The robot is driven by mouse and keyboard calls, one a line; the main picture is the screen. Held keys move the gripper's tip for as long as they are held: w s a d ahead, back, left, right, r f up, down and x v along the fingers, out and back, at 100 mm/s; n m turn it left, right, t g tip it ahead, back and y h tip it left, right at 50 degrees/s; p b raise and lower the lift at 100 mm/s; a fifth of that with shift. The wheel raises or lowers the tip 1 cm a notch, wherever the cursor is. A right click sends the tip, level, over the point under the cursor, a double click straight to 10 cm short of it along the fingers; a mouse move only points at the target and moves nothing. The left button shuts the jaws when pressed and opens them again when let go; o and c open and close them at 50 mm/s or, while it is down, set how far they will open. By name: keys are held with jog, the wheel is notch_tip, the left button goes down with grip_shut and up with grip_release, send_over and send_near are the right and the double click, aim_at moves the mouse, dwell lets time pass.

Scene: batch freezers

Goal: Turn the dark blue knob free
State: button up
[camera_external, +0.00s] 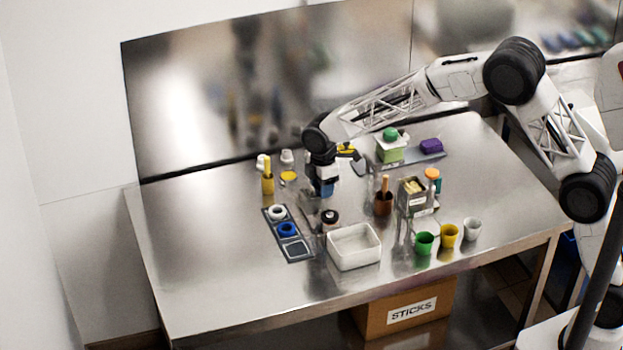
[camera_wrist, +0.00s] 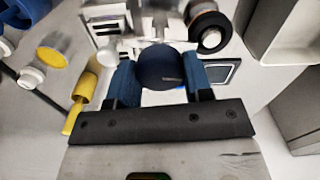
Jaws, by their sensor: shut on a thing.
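The dark blue knob (camera_wrist: 163,66) is round and sits between my gripper's two blue fingers in the wrist view, in front of a bright metal fitting (camera_wrist: 150,25). My gripper (camera_wrist: 162,80) is shut on the knob, one finger at each side. In the external view my gripper (camera_external: 322,188) points down at the middle of the table, and the knob there is hidden or too small to tell. Whether the knob is still joined to the fitting cannot be told.
A dark rack (camera_external: 295,252) with a white ring and a blue ring lies front left. A white bin (camera_external: 355,247) stands in front. A yellow bottle (camera_external: 267,178) is to the left. Coloured cups (camera_external: 449,236) and a stick holder (camera_external: 414,196) stand right. The table's front left is clear.

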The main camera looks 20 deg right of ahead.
jog(key=m, duration=0.7)
jog(key=shift+m, duration=0.4)
jog(key=m, duration=0.4)
jog(key=shift+m, duration=2.2)
jog(key=o, duration=0.9)
jog(key=shift+r, duration=0.1)
jog(key=shift+r, duration=3.85)
